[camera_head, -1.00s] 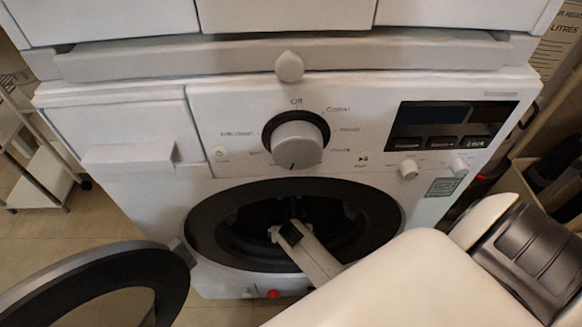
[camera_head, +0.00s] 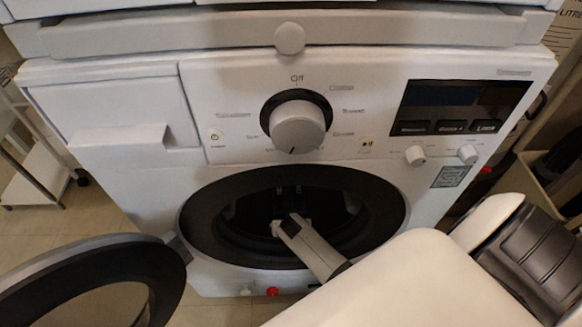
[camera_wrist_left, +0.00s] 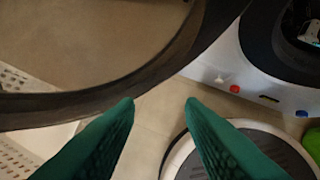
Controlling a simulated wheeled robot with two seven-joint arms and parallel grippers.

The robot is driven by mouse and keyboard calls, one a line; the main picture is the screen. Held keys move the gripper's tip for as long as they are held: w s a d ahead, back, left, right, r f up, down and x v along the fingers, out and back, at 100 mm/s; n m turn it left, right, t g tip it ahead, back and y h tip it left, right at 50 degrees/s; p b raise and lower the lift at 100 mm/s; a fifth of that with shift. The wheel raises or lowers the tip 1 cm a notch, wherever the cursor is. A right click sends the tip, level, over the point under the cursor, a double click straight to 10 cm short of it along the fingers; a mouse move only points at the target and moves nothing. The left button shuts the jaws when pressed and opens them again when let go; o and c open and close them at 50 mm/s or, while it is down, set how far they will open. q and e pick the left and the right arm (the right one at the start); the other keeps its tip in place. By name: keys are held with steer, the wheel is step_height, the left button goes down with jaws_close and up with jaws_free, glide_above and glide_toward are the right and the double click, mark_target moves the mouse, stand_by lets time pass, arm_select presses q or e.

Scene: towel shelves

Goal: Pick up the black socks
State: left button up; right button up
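The black socks cannot be made out in either view; the inside of the washing machine drum (camera_head: 250,222) is too dark to show them. My right arm comes in from the right in the head view. Its gripper (camera_head: 288,192) points into the round door opening, and its fingers are dark and hard to see against the drum. Whether it holds anything is not visible. My left gripper (camera_wrist_left: 160,103) shows only in the left wrist view. Its two green fingers are apart with nothing between them, above the floor and close to the open door.
The white washing machine (camera_head: 235,115) stands in front. Its round black-rimmed door (camera_head: 160,262) hangs open to the left, and its ring also crosses the left wrist view (camera_wrist_left: 130,105). A white rack (camera_head: 28,165) stands at the left. Shelving (camera_head: 550,165) is at the right.

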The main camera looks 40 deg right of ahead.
steer(key=c, duration=0.9)
